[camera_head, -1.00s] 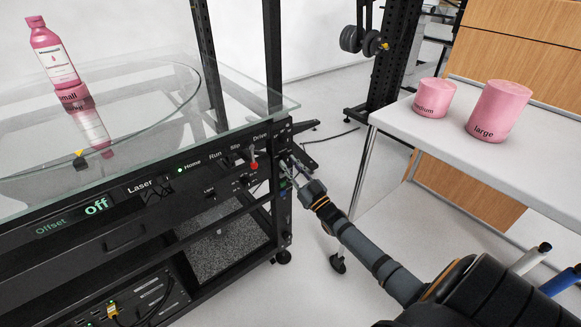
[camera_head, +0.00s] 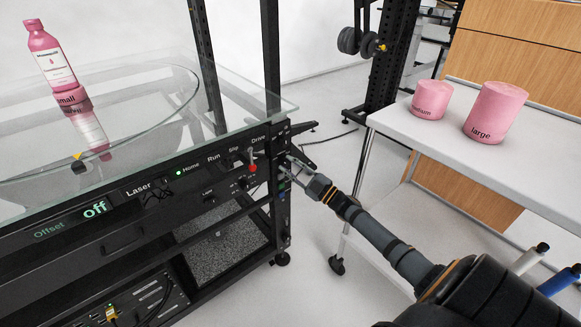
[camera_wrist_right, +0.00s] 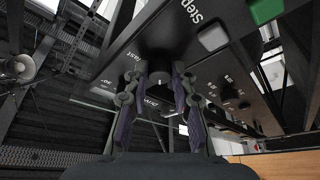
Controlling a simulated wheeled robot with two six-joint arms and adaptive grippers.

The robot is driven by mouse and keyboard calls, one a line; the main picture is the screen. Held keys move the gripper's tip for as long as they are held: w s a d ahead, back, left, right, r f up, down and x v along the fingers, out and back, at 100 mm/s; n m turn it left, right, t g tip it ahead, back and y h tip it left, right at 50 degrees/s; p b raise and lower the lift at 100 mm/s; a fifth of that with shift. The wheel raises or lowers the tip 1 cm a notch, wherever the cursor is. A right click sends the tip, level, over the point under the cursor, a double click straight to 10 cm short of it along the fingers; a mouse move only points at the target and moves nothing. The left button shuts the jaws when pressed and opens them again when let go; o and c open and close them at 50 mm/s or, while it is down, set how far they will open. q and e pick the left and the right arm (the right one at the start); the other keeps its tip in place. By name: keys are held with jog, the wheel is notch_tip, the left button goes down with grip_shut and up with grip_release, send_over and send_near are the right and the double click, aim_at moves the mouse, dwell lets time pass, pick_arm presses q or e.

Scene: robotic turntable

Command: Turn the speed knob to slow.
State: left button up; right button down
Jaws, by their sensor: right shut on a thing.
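The black control panel (camera_head: 215,165) runs along the front edge of the glass-topped turntable rig. My right gripper (camera_head: 287,166) is at the panel's right end, its arm coming in from the lower right. In the right wrist view my right gripper (camera_wrist_right: 160,80) is shut on the dark speed knob (camera_wrist_right: 159,66), a finger on each side. A "Fast" label (camera_wrist_right: 132,54) shows to the left of the knob. The knob's pointer and the slow mark cannot be made out. My left gripper is in neither view.
A pink bottle (camera_head: 52,58) stands on a pink block marked small (camera_head: 72,99) on the turntable. A white table (camera_head: 450,150) at right bears two pink cylinders.

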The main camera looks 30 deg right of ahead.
jog(key=shift+n, duration=0.3)
jog(key=c, duration=1.1)
grip_release()
jog(key=v, duration=1.2)
jog(key=shift+d+r, duration=0.1)
jog(key=shift+d, duration=0.05)
